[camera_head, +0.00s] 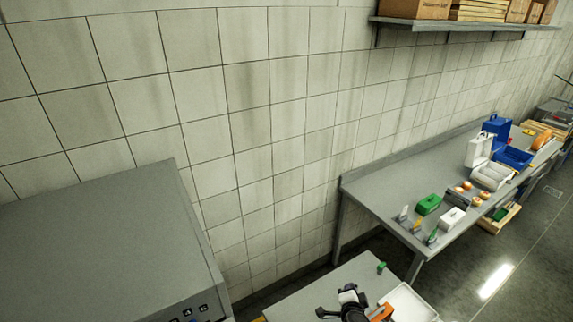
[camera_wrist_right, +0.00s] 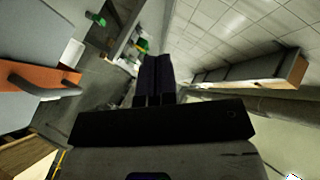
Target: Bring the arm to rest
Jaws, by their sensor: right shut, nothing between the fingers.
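My right gripper (camera_head: 350,299) shows at the bottom of the head view, black and white, above or beside the small grey table. In the right wrist view its two dark fingers (camera_wrist_right: 157,66) lie side by side, closed together with nothing between them. The gripper's lower part is cut off by the bottom edge of the head view. My left gripper is in neither view. No cheese wheel can be made out for certain.
The small table (camera_head: 290,304) carries a white tray (camera_head: 408,304) and a small green object (camera_head: 381,267). A long grey bench (camera_head: 375,190) along the tiled wall holds several boxes and round items. A wall shelf (camera_head: 450,24) holds cartons. A grey cabinet (camera_head: 95,245) stands left.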

